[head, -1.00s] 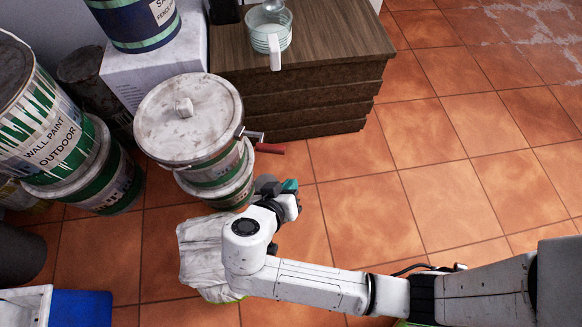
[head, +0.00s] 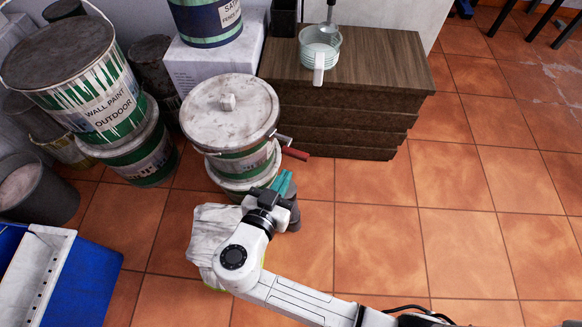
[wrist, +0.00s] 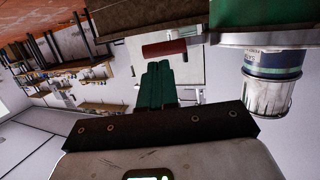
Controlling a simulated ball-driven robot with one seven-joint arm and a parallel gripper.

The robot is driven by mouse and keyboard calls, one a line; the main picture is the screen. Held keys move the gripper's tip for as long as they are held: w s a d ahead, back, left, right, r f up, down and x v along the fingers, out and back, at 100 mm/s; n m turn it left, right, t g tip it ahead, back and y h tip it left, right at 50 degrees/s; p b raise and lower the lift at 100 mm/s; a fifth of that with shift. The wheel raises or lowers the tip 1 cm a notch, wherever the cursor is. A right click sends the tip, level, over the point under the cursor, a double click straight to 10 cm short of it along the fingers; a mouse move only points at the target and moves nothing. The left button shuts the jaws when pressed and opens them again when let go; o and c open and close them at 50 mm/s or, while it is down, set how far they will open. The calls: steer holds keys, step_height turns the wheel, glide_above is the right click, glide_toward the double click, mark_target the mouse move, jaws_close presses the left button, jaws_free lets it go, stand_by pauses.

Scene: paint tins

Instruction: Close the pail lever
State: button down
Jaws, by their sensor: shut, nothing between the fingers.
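The pail (head: 245,165) has a dirty white lid and a green and white body, and it stands on another tin. Its lever, with a red handle (head: 295,153), sticks out to the right from the lid's rim. My gripper (head: 287,178) is in front of the pail's right side, just below the red handle in the picture. Its teal fingers are together and empty, pointing up at the handle. In the wrist view the red handle (wrist: 164,48) lies just beyond the fingertips (wrist: 155,64), with a gap in the picture. Whether they touch cannot be told.
Wall paint tins (head: 95,98) are stacked at the left. A white bag (head: 212,235) lies under my arm, and a blue bin (head: 85,280) is at lower left. The right floor is clear.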

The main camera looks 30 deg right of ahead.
mark_target(296, 158)
steer(key=shift+b+x, duration=0.55)
steer(key=shift+x, duration=1.85)
